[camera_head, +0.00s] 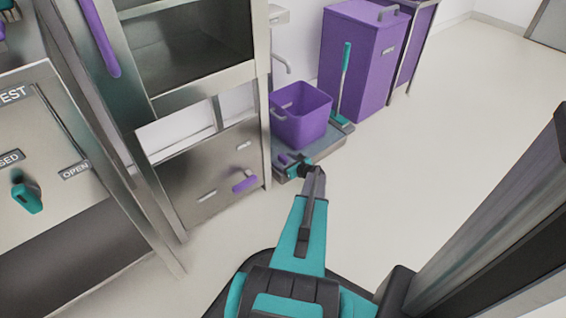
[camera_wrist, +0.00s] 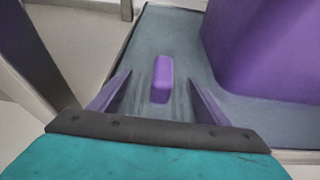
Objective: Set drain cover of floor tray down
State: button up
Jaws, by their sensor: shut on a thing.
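The floor tray (camera_wrist: 270,113) is a grey slab; in the head view (camera_head: 326,148) it lies on the floor beside the steel cabinet, under a purple bin. The drain cover shows in the wrist view by its upright purple grip (camera_wrist: 162,72), over a streaked grey surface. In the head view a small purple piece (camera_head: 283,159) shows at the tray's near left end. My gripper (camera_wrist: 160,92) reaches down there, its fingers on either side of the purple grip, shut on the drain cover. I cannot tell whether the cover touches the tray. In the head view my wrist hides part of this.
A purple bin (camera_head: 301,115) stands on the tray, close to my gripper's right in the wrist view (camera_wrist: 265,45). A teal-handled brush (camera_head: 345,85) and a tall purple cabinet (camera_head: 358,60) stand behind. The steel cabinet (camera_head: 208,175) is at left. Open floor (camera_head: 440,140) lies right.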

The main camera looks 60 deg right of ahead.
jog(key=o, duration=1.1)
jog(key=shift+c, duration=0.2)
jog(key=shift+r, duration=0.15)
jog(key=p+v, duration=0.3)
jog(key=v, duration=0.9)
jog(key=shift+p, duration=0.35)
jog(key=shift+s, duration=0.1)
